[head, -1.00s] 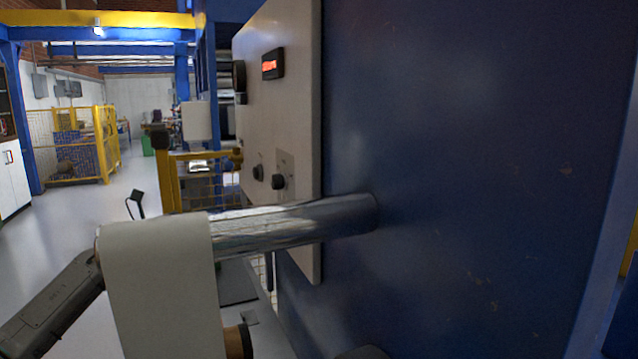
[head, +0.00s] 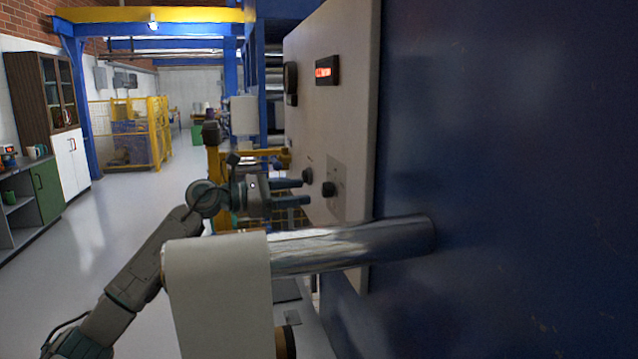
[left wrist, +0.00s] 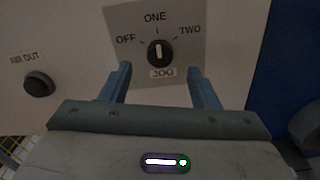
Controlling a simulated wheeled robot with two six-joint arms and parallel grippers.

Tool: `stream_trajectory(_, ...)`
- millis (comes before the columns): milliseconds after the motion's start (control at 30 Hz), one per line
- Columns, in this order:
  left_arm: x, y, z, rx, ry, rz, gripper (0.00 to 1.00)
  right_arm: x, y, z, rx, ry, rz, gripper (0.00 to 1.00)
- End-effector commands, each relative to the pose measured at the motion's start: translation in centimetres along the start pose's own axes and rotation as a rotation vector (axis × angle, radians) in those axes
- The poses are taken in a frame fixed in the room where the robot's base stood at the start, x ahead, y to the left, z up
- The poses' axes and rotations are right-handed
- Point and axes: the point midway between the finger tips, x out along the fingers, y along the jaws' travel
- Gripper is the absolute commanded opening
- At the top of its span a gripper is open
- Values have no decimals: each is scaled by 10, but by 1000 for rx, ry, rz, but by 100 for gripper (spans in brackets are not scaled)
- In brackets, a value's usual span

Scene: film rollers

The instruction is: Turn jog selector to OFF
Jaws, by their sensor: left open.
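The jog selector (left wrist: 159,53) is a round black knob on a grey plate marked OFF, ONE and TWO, with a label below it that reads like JOG. Its white pointer line stands upright, toward ONE. The knob also shows on the panel in the head view (head: 328,189). My left gripper (head: 304,192) is open and faces the panel just short of the knob. In the left wrist view its two blue fingers (left wrist: 160,86) stand apart, left and right below the knob, and do not touch it. My right gripper is not in view.
A black AIR OUT button (left wrist: 38,84) sits left of the selector. A red-lit display (head: 326,71) is higher on the panel. A steel roller (head: 350,245) and a white roll (head: 218,295) stick out below my left arm. Open floor lies to the left.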

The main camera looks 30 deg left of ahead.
Motion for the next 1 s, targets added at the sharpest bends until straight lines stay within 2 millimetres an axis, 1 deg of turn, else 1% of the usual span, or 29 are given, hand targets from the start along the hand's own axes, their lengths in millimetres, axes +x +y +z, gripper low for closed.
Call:
stream_trajectory(33,7,0,5,-2,-5,-1,55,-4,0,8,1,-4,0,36)
stream_trajectory(67,11,0,5,-3,-6,-1,55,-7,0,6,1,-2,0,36)
stream_trajectory(200,30,0,5,-2,-5,-1,55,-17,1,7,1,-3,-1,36)
stream_trajectory(400,50,0,2,-2,-3,0,55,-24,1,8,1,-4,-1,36)
stream_trajectory(567,57,0,1,-1,-1,0,55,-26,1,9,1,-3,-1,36)
stream_trajectory(833,58,0,0,0,0,0,55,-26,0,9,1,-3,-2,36)
stream_trajectory(867,58,0,0,0,0,0,54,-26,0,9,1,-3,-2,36)
stream_trajectory(1000,58,0,0,-1,0,1,26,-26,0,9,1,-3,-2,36)
